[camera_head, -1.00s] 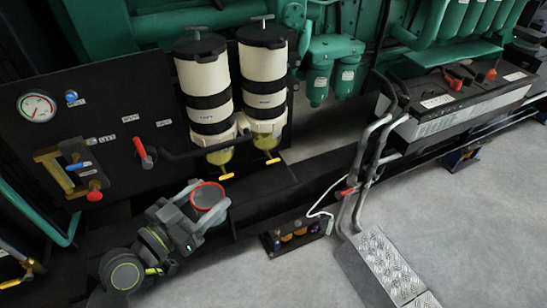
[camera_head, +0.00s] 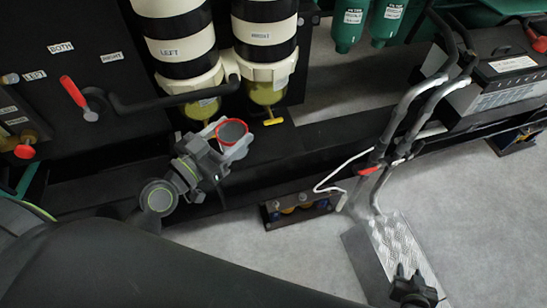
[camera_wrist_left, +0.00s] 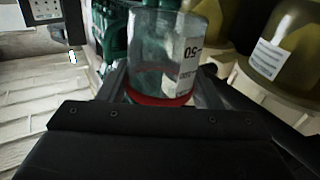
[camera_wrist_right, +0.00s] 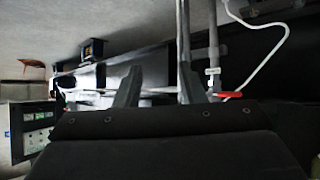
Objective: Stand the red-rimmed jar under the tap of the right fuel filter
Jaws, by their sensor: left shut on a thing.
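The red-rimmed jar (camera_head: 232,132) is clear with a white label, and its rim faces up toward the head camera. My left gripper (camera_head: 221,145) is shut around the jar, which also shows in the left wrist view (camera_wrist_left: 160,50). The right fuel filter (camera_head: 265,58) is striped black and cream, with an amber bowl (camera_head: 264,93) and a yellow tap (camera_head: 272,118). The jar is left of this tap in the head view; its height relative to the tap is unclear. My right gripper (camera_wrist_right: 160,88) is open and empty, and appears low at right in the head view (camera_head: 412,290).
The left fuel filter (camera_head: 172,45) stands beside the right one, its yellow tap partly hidden near the jar. A red-handled valve (camera_head: 73,92) and pipe are at left. A small tray of parts (camera_head: 300,210), handrails and a metal step (camera_head: 390,250) are at right.

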